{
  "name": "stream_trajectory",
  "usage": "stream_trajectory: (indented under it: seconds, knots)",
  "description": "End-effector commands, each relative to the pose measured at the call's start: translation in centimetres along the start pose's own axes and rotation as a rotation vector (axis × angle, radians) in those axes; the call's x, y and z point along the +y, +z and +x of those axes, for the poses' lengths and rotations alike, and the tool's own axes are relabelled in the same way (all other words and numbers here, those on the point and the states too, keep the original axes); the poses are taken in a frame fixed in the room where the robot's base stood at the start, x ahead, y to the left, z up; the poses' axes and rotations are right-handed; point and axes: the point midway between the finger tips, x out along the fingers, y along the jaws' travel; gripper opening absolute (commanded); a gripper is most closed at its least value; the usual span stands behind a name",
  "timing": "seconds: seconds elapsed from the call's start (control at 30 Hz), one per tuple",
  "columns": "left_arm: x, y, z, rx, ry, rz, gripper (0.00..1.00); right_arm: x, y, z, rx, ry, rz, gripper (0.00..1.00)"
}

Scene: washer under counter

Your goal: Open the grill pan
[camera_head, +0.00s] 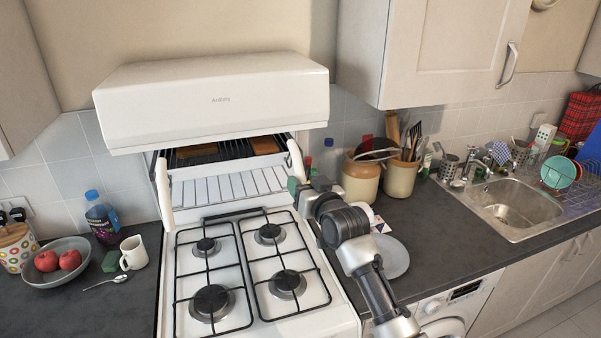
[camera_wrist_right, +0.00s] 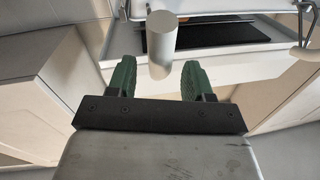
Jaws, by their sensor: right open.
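The white cooker (camera_head: 340,318) has a raised grill hood (camera_head: 215,95). The dark grill pan (camera_head: 232,150) shows in the slot under the hood, with brown pieces on it; a dark slot with a brown edge also shows in the right wrist view (camera_wrist_right: 215,38). My right gripper (camera_head: 294,186) is at the right side of the grill, by a white upright post (camera_head: 297,162). In the wrist view my right gripper (camera_wrist_right: 159,80) is open, and a white cylinder (camera_wrist_right: 160,50) stands in line with the gap between its green fingers. Contact cannot be told. My left gripper is out of view.
A wire rack (camera_head: 230,187) sits below the grill, above the hob with its burners (camera_head: 208,303). Utensil jars (camera_head: 361,178) and a plate (camera_head: 391,256) are to the right of the cooker. A mug (camera_head: 133,253) and a fruit bowl (camera_head: 47,277) are on the left counter.

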Motion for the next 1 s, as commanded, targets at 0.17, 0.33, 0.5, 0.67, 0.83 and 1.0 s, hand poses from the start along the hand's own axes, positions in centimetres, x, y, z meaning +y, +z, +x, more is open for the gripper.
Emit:
stream_trajectory:
  seconds: [0.17, 0.33, 0.5, 0.67, 0.83, 1.0]
  knots:
    - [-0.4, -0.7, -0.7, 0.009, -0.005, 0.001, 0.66, 0.0, -0.1, 1.8, 0.0, 0.0, -0.001, 0.51]
    - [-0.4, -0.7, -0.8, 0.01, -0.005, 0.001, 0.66, 0.0, 0.0, 2.4, 0.001, 0.0, 0.0, 0.51]
    - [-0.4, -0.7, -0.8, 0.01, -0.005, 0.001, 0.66, 0.0, 0.0, 2.4, 0.001, 0.0, 0.0, 0.51]
    - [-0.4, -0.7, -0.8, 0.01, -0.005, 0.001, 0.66, 0.0, 0.0, 2.4, 0.001, 0.0, 0.0, 0.4]
    - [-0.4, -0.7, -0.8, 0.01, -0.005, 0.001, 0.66, 0.0, 0.0, 2.4, 0.001, 0.0, 0.0, 0.14]
    - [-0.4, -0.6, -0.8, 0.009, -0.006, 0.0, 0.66, 0.0, 0.0, 2.4, 0.001, 0.0, 0.0, 0.0]
